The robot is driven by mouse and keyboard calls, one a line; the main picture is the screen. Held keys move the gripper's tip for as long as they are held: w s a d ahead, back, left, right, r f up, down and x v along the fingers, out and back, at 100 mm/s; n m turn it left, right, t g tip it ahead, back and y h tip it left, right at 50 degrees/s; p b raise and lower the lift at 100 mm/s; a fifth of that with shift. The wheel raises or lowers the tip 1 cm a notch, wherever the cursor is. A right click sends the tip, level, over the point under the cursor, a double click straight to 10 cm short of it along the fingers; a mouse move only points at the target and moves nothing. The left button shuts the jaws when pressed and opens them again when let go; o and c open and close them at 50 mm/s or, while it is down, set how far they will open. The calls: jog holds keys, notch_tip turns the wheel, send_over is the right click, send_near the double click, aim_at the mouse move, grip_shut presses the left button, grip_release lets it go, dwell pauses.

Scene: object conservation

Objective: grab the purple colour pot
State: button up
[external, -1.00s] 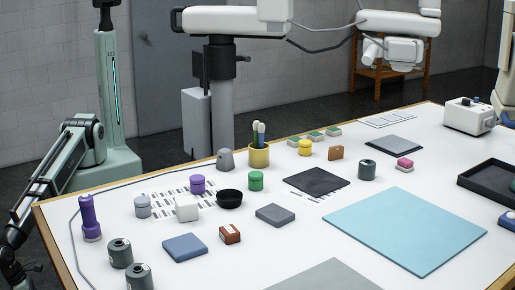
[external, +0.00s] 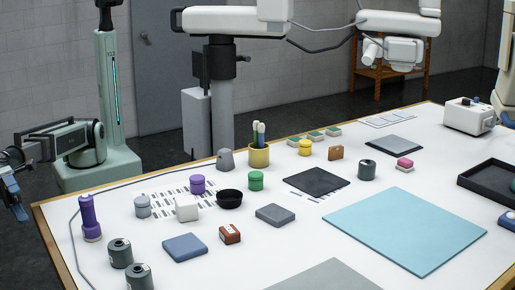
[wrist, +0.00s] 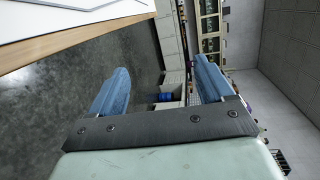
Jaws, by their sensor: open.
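The purple colour pot (external: 197,184) is a small, short cylinder with a purple lid. It stands upright on the white table, behind the white cube and left of the black bowl. My gripper (external: 15,195) is at the far left, off the table's left edge and well away from the pot. In the wrist view my gripper (wrist: 158,88) shows two blue fingers spread apart with nothing between them. The pot does not show in the wrist view.
A purple torch-like object (external: 89,218) stands near the table's left edge. A white cube (external: 186,208), black bowl (external: 229,199), green pot (external: 256,180), grey-lidded pot (external: 142,206) and grey cone (external: 225,160) surround the purple pot. A cable runs along the left side.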

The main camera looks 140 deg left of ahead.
jog(key=a+r+t, duration=0.2)
jog(key=a+r, duration=0.3)
jog(key=r, duration=0.1)
jog(key=m+g+y, duration=0.5)
jog(key=g+y, duration=0.5)
jog(key=g, duration=0.3)
send_near(202, 182)
jog(key=shift+s+f+x, duration=0.2)
jog(key=shift+s+x, duration=0.15)
jog(key=shift+x, duration=1.45)
jog(key=shift+s+f+x, duration=0.15)
jog(key=shift+s+x, duration=0.2)
jog(key=shift+x, duration=1.45)
jog(key=shift+s+f+x, duration=0.2)
jog(key=shift+s+x, duration=0.2)
jog(key=shift+x, duration=1.35)
jog(key=shift+a, duration=0.2)
jog(key=shift+c, duration=0.5)
jog(key=c, duration=1)
jog(key=shift+r, duration=0.1)
